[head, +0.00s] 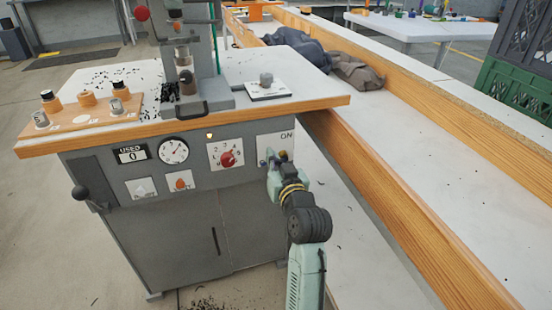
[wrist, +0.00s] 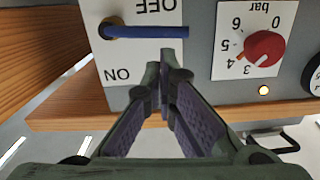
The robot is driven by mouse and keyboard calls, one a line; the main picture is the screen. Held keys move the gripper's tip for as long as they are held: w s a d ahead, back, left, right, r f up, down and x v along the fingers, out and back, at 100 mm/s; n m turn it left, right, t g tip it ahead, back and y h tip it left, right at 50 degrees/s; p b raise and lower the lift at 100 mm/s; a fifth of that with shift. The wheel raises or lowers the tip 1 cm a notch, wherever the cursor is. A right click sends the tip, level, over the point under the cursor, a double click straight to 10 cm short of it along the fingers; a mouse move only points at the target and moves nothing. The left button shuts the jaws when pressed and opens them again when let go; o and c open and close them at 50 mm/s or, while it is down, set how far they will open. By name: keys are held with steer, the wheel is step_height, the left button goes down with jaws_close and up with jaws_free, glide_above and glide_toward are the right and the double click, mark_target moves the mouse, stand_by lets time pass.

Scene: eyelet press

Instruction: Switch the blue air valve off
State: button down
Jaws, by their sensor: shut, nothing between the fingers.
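The blue air valve lever (wrist: 150,31) is a thin bar on a white plate (wrist: 160,62) on the grey cabinet front. In the wrist view, which is upside down, it lies level from its pivot at picture left, with OFF above and ON below. My gripper (wrist: 167,57) is shut and empty. Its tips are just below the bar's free half in that picture, close to it; I cannot tell whether they touch. In the head view my gripper (head: 272,160) is in front of the plate (head: 277,143), covering most of the lever; ON shows at top right.
Left of the plate in the head view are a red pressure knob (head: 228,158) and a round gauge (head: 173,150). A small orange lamp (wrist: 264,91) is lit. The wood-edged press top (head: 300,100) overhangs the panel. A long wood-edged bench (head: 380,200) runs close on the right.

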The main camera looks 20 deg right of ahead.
steer(key=shift+f, duration=0.15)
steer(key=b, duration=0.1)
steer(key=f+n+b, duration=0.1)
steer(key=b, duration=0.1)
steer(key=shift+s+a, duration=0.1)
steer(key=shift+a, duration=0.15)
